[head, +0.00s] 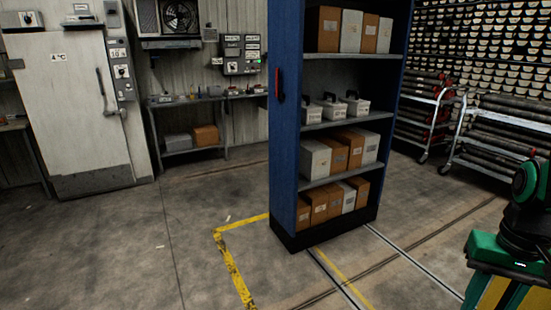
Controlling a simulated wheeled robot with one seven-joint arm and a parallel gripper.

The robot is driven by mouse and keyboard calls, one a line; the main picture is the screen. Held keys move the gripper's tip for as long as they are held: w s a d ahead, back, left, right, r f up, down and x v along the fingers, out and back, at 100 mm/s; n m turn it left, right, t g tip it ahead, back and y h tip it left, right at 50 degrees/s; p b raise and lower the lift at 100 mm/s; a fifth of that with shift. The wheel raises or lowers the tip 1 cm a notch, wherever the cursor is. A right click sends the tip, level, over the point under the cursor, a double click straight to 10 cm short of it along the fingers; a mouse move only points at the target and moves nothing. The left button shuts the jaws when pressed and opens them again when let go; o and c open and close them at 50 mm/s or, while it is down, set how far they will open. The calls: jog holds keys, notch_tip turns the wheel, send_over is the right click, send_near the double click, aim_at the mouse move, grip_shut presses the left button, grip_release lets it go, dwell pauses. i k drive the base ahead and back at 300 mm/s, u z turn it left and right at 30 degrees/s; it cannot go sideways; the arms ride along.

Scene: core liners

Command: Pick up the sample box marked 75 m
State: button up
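A tall blue shelf unit (285,140) stands right of centre. It holds brown and white boxes on several shelves. The top shelf has brown and white boxes (350,32). The second shelf has white cases with dark handles (311,114). The third shelf has brown and white boxes (316,160), and so does the bottom shelf (319,207). Small labels show on some boxes, but they are too small to read, so I cannot tell which is marked 75 m. My gripper is not in view; part of my green and black arm shows at the right edge.
A white cold-room door (75,110) is at the left. A bench (190,148) with boxes underneath stands against the back wall. Trolleys of dark tubes (500,135) are at the right. Floor rails (400,252) run beside the shelf. The floor at front left is clear.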

aim_at(357, 108)
jog(key=z, duration=0.05)
jog(key=i, duration=1.3)
jog(key=z, duration=0.6)
jog(key=i, duration=1.95)
jog(key=z, duration=0.4)
